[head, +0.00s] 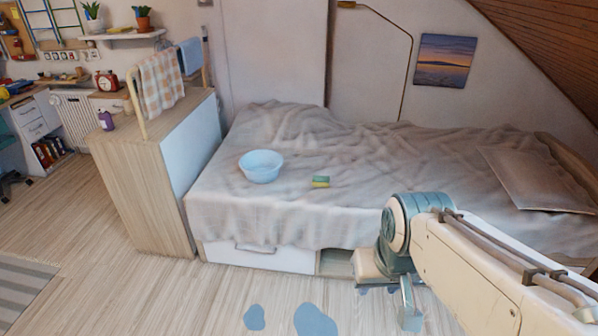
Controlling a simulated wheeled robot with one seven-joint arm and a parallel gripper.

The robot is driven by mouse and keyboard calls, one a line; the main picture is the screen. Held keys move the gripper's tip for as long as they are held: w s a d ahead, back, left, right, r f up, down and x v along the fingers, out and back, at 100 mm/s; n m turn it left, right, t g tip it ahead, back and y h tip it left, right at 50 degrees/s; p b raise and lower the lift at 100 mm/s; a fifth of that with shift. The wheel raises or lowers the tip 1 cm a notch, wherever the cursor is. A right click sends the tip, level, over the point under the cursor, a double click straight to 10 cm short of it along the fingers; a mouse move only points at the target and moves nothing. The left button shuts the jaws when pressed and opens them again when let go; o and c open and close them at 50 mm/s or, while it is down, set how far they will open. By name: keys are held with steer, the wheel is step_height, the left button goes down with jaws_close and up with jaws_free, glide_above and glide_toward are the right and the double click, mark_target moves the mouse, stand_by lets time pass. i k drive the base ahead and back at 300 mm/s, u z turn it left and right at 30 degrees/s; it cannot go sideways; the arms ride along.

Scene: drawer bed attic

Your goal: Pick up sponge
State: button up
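The sponge (320,182), small with yellow and green sides, lies on the grey blanket of the bed, near its front edge. It is just right of a light blue bowl (261,167) and apart from it. My gripper (409,315) hangs low in front of the bed, to the right of the sponge and well below it in the picture. It is apart from the sponge. My arm partly hides it, and I cannot tell whether its fingers are open or shut.
The bed (400,160) has a rumpled blanket, a pillow (540,180) at right and a drawer front (260,256) below. A wooden cabinet (145,195) stands at its left end. Blue puddle-like patches (315,320) mark the floor. Floor at left is mostly clear.

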mark_target(319, 181)
steer(key=u, duration=0.3)
steer(key=i, duration=2.05)
steer(key=z, duration=0.1)
